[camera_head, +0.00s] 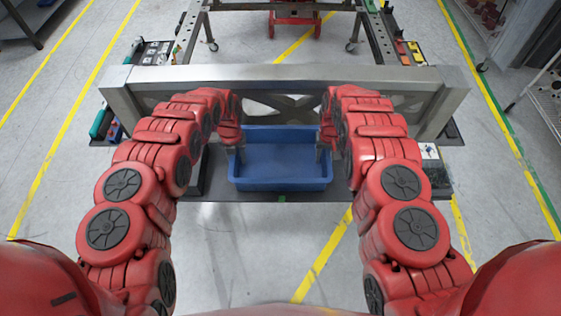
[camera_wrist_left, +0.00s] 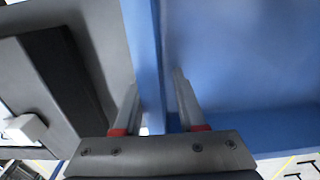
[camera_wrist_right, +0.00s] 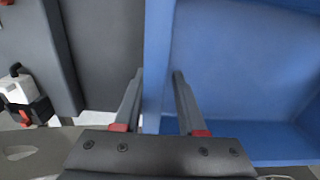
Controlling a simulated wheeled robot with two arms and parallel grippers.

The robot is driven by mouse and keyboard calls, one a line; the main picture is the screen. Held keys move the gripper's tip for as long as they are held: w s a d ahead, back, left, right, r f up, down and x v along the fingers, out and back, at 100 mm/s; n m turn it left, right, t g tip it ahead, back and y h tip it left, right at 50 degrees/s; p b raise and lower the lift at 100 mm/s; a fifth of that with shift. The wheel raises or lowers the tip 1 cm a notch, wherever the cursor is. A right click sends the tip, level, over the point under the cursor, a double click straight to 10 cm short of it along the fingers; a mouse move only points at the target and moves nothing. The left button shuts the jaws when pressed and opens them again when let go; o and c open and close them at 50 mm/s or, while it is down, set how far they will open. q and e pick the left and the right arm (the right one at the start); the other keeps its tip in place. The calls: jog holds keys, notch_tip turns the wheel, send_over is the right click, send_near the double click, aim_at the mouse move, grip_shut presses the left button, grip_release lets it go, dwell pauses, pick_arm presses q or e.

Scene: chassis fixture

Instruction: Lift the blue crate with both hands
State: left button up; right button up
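The blue crate (camera_head: 281,184) is an open, empty bin on the dark shelf in front of me. My left gripper (camera_head: 238,154) is at its left side wall. In the left wrist view, its open fingers (camera_wrist_left: 157,80) straddle the wall, one outside and one inside, with gaps visible. My right gripper (camera_head: 322,151) is at the right side wall. In the right wrist view, its open fingers (camera_wrist_right: 157,73) also straddle the wall, with gaps on both sides. The forearms partly hide the crate's upper corners in the head view.
A grey metal beam (camera_head: 290,74) of the fixture crosses beyond the crate, above shelf level. The dark shelf (camera_head: 262,196) extends to both sides. Trays of parts (camera_head: 152,52) stand at the back left. A red cart part (camera_head: 294,18) is far back.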

pick_arm(q)
grip_shut()
pick_arm(e)
grip_shut()
dwell(1.2)
